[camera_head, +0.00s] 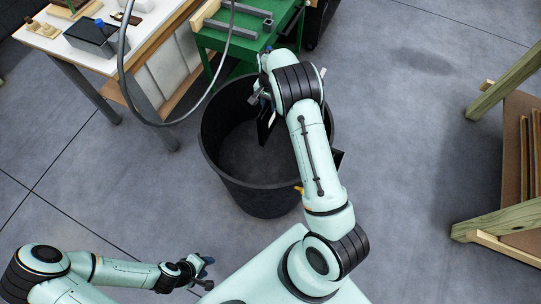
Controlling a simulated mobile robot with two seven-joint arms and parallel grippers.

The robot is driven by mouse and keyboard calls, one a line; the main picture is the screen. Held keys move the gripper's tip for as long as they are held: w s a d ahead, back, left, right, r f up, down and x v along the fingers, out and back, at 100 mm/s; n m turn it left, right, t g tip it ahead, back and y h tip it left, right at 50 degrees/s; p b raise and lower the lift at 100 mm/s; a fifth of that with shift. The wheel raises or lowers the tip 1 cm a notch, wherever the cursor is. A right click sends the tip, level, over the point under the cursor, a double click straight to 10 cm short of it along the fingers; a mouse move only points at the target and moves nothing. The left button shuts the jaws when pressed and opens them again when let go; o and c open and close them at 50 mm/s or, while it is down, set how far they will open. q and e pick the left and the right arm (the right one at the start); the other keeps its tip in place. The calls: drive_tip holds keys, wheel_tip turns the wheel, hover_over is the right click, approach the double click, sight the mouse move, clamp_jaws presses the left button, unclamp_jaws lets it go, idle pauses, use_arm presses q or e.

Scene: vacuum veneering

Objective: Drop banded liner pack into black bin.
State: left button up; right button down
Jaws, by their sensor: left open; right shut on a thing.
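The black bin (215,165) stands on the floor in the middle, open at the top. My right arm reaches over its right side and hides part of the rim and inside. My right gripper (262,103) is over the bin opening, shut on a dark flat thing that I take for the liner pack (266,128). The pack hangs over or within the bin mouth; its band cannot be made out, and my wrist partly hides it. The visible bin floor looks empty. My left gripper (207,273) is open and empty at lower left, well away from the bin.
A green table (232,46) stands just behind the bin, with grey bars on it. A white-topped bench (70,45) at upper left carries a dark box (91,38). A grey hose loops down left of the bin. A wooden rack (500,222) stands at right. Floor is clear between.

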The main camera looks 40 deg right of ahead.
drive_tip(key=shift+f, duration=0.9)
drive_tip(key=c, duration=0.8)
unclamp_jaws()
drive_tip(key=shift+w, duration=0.1)
drive_tip(key=shift+r, duration=0.1)
wheel_tip(320, 180, up, 13)
drive_tip(key=shift+r, duration=0.15)
